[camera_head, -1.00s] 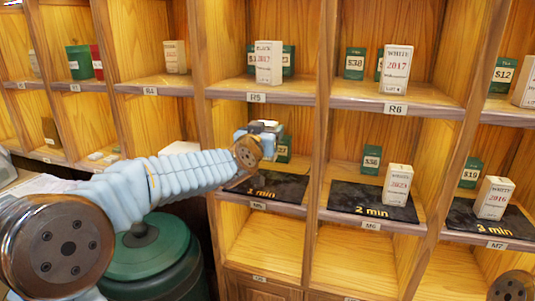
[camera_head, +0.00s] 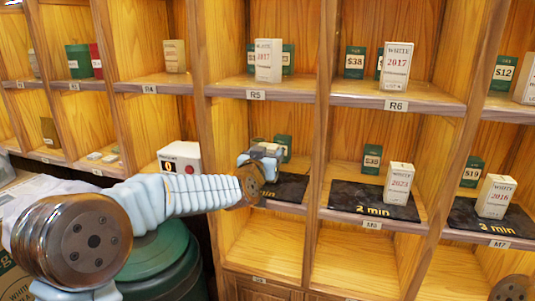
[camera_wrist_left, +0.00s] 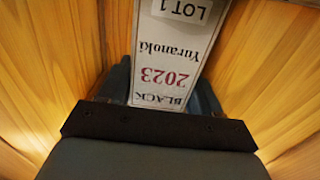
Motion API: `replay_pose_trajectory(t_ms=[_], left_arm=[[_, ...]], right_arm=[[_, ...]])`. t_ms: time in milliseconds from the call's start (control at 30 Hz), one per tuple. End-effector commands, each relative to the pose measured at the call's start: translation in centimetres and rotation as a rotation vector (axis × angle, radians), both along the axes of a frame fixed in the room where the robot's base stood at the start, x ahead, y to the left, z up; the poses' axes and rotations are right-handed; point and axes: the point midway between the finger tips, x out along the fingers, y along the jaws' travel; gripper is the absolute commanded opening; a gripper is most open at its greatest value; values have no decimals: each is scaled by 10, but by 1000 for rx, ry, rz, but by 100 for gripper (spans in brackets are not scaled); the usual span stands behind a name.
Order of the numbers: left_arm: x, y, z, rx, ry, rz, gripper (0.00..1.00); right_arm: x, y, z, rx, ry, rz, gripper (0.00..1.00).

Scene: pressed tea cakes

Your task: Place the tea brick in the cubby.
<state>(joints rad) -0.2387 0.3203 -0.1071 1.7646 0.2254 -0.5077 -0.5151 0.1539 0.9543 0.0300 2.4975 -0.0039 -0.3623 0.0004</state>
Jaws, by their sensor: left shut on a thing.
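My left gripper (camera_head: 264,151) reaches into the cubby above the M5 area, under the R5 shelf. It is shut on a tea brick, a white-labelled block reading BLACK 2023 Yuranoki, LOT 1; the brick (camera_wrist_left: 178,50) shows between the fingers in the left wrist view. In the head view the brick is mostly hidden behind the gripper and wrist. The cubby floor holds a black mat (camera_head: 288,188), partly covered by my arm. I cannot tell whether the brick touches it. My right gripper is not in view.
A green price card (camera_head: 283,146) stands behind the gripper. Wooden dividers (camera_head: 318,160) flank the cubby. The M6 cubby holds a 2023 brick (camera_head: 398,184) on a mat; the M7 cubby holds a 2016 brick (camera_head: 494,196). A white box with a red button (camera_head: 180,158) stands left.

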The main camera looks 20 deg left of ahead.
Motion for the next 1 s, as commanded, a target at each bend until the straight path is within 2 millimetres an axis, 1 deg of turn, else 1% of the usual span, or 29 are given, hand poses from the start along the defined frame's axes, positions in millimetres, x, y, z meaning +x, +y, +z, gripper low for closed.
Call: replay_pose_trajectory(t_ms=[33,300,333,467,500,767,867,933,967,1000], left_arm=[[0,0,-3,0,-1,0,29],[0,0,-10,0,-1,0,29],[0,0,-9,0,0,0,67],[0,0,-9,0,0,0,87],[0,0,-9,0,0,0,89],[0,0,-8,0,0,0,89],[0,0,0,0,0,0,89],[0,0,9,0,0,0,89],[-5,0,6,-1,0,0,89],[-15,1,3,-2,-1,-1,89]], right_arm=[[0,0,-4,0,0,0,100],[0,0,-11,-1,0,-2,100],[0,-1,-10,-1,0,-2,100],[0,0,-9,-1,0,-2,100],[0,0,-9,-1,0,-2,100],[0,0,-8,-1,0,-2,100],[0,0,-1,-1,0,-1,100],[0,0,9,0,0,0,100],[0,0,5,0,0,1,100],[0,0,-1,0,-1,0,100]])
